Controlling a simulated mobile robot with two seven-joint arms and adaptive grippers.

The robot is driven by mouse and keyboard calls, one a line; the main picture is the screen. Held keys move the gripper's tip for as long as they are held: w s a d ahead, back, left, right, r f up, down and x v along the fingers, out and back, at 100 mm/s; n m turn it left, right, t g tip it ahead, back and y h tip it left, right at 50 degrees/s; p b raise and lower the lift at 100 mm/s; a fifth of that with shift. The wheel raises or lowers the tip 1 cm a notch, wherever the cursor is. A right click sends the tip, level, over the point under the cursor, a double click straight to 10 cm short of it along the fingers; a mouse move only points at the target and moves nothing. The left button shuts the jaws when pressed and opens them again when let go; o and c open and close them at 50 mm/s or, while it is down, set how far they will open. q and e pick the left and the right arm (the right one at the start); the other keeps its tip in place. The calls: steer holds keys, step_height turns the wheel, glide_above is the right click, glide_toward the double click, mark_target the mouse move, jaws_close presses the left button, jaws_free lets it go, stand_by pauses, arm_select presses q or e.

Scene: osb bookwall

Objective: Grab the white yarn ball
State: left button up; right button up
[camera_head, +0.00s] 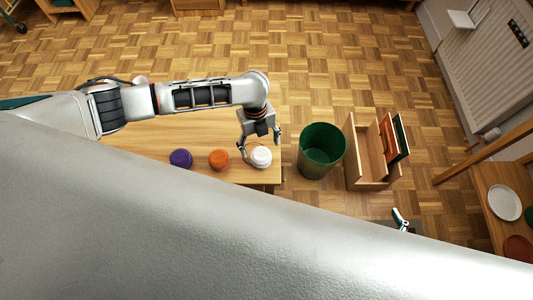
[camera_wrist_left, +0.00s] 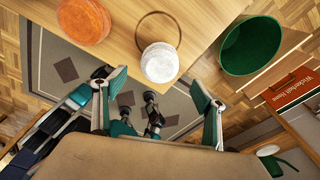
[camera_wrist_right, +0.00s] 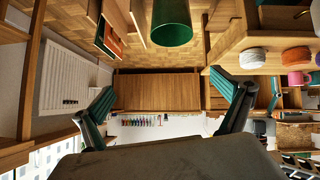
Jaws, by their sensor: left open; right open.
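The white yarn ball (camera_head: 261,157) sits near the right end of the wooden table, to the right of an orange ball (camera_head: 219,159) and a purple ball (camera_head: 181,159). My left gripper (camera_head: 260,142) is open and empty, close to the white ball. In the left wrist view the white ball (camera_wrist_left: 159,63) lies just beyond the gap between the open fingertips (camera_wrist_left: 158,79), not gripped. A thin ring (camera_wrist_left: 158,30) shows around its far side. My right gripper (camera_wrist_right: 161,84) is open and empty; only a fingertip (camera_head: 400,217) shows in the head view.
A green bin (camera_head: 322,150) stands on the floor right of the table. Beside it is a wooden box (camera_head: 370,165) with upright books. A radiator (camera_head: 490,70) and a shelf with a white plate (camera_head: 504,202) are at the right. My own arm hides much of the lower head view.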

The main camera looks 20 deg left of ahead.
mark_target(261, 154)
arm_select(q)
steer(key=shift+a+f, duration=0.15)
steer(key=shift+f, duration=0.1)
steer(key=shift+s+f+b, duration=0.1)
steer(key=shift+f+b, duration=0.5)
steer(key=shift+f, duration=0.85)
steer(key=f, duration=0.1)
steer(key=f+b, duration=0.1)
steer(key=f, duration=0.1)
steer(key=shift+s+d+f, duration=0.25)
steer(key=shift+d+f, duration=0.05)
steer(key=shift+w+f+b, duration=0.1)
steer(key=shift+f+b, duration=0.2)
steer(key=shift+f, duration=0.15)
steer(key=shift+r, duration=0.15)
steer(key=c, duration=1.2)
arm_select(e)
steer(key=shift+w+a+f, duration=0.15)
steer(key=shift+w+f, duration=0.1)
steer(key=shift+f, duration=0.05)
